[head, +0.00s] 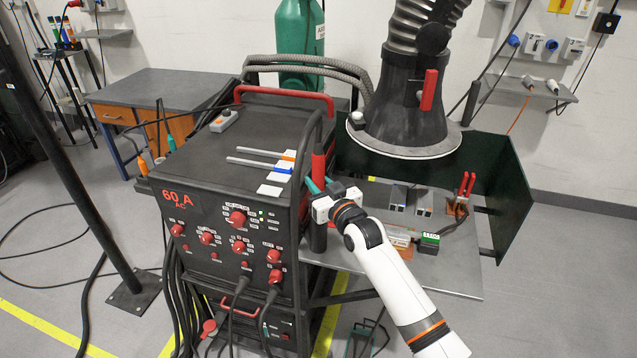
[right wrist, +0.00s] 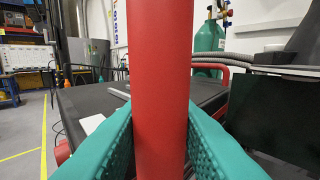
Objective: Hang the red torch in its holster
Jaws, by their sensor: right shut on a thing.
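The red torch (head: 318,165) stands about upright beside the right side of the black welding machine (head: 220,220). It fills the middle of the right wrist view as a red cylinder (right wrist: 158,90). My right gripper (head: 319,186) is shut on it, with a teal finger on each side. A dark tube (head: 318,236), which looks like the holster, is directly below the torch on the machine's right side. The gripper hides where torch and tube meet, so I cannot tell whether the torch is inside it. My left gripper is not in view.
A grey bench (head: 455,278) with small parts and a dark green screen (head: 510,185) lies to the right. An extraction hood (head: 405,125) hangs above it. A red handle (head: 285,92) and hoses rise behind the machine. Cables hang at its front.

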